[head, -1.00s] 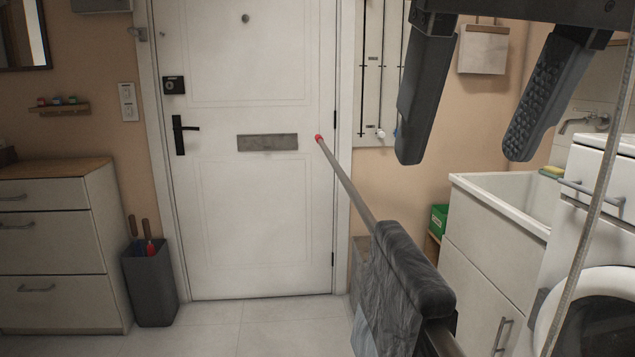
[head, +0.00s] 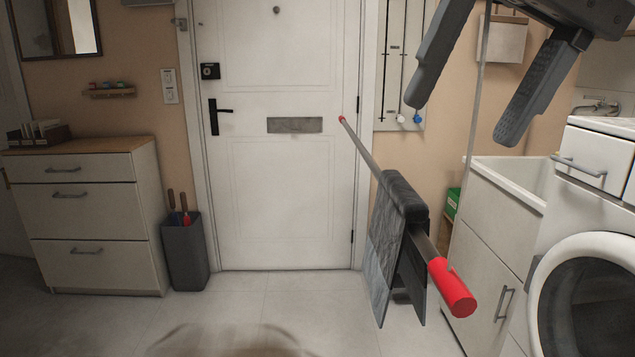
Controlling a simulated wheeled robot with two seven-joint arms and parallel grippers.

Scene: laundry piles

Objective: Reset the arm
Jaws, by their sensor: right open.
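My right gripper (head: 468,98) is at the upper right of the head view. Its two dark fingers are spread wide with nothing between them. It is above and apart from a grey rod with red ends (head: 452,288), which slants from the door side towards the lower right. A dark grey garment (head: 395,230) hangs folded over the rod. My left gripper is not in view.
A white door (head: 285,190) stands at the back. A drawer chest (head: 95,215) and an umbrella bin (head: 186,250) are at the left. A sink cabinet (head: 485,240) and a washing machine (head: 585,240) are at the right. The floor before the door is clear.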

